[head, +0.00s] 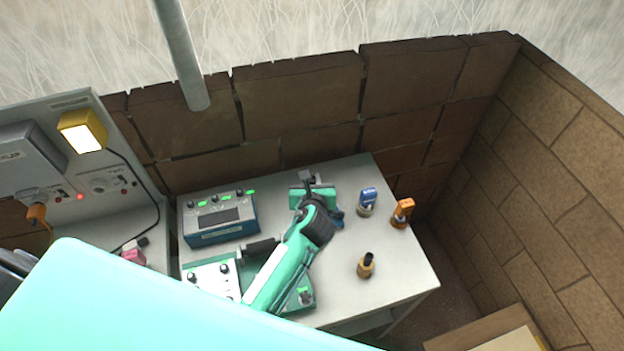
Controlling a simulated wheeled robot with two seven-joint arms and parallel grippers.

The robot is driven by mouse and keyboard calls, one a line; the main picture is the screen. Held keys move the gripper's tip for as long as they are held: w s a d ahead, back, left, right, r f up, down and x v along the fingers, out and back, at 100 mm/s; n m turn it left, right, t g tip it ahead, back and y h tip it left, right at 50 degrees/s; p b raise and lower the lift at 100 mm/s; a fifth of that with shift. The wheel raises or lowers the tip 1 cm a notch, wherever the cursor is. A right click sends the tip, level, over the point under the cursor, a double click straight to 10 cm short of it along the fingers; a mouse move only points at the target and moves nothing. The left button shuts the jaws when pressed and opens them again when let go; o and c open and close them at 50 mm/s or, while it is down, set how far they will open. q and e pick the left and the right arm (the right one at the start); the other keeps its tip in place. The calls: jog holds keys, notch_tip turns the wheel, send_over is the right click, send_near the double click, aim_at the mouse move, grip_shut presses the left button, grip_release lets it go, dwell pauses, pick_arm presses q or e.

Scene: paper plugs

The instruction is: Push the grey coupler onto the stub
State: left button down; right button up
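A teal-and-black arm comes in from the lower left. I take its dark gripper (322,222) for my left one. It is over the table beside a small teal fixture (325,191), and the gripper and wrist cover part of the fixture. A small grey part (306,177) stands at the fixture's back. I cannot tell whether it is the coupler or the stub. I cannot make out the finger gap or anything held. My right gripper is not in view.
On the white table (405,262) stand a blue-topped plug (367,199), an orange plug (402,213) and a brass-coloured plug (366,266). A blue instrument box (221,222) is at left. A brick wall (300,100) stands behind.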

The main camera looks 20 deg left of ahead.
pick_arm(q)
jog(key=shift+f+b, duration=1.3)
jog(key=shift+f, duration=1.55)
jog(key=shift+p, duration=0.45)
jog(key=shift+p, duration=0.4)
jog(key=shift+f+b, duration=1.15)
jog(key=shift+f, duration=0.95)
jog(key=c, duration=1.2)
grip_release()
jog(key=shift+c, duration=0.2)
jog(key=shift+s, duration=0.1)
